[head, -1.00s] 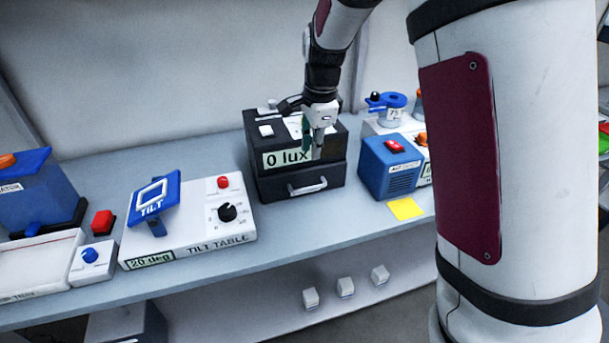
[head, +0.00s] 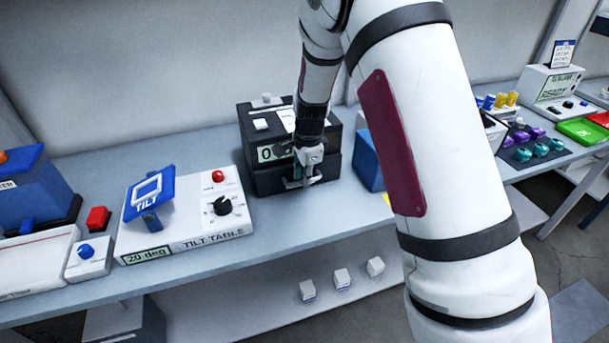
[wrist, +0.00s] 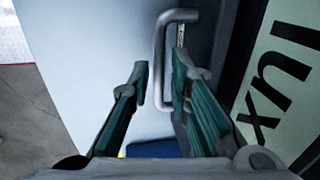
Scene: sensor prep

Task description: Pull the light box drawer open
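The black light box (head: 262,122) stands on the bench with its "0 lux" display (head: 266,155) partly hidden by my gripper. Its drawer (head: 266,183) is the lower front part and looks closed. The metal drawer handle (wrist: 161,70) shows in the wrist view, its bar lying between my two fingertips. My gripper (wrist: 158,75) is open, with a gap between each finger and the bar. In the head view my gripper (head: 304,180) points down in front of the drawer and hides most of the handle.
The tilt table (head: 190,222) stands left of the light box. A blue box (head: 367,165) stands close on its right, partly behind my arm. The bench front (head: 285,225) before the drawer is clear. Small white blocks (head: 342,279) sit on the shelf below.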

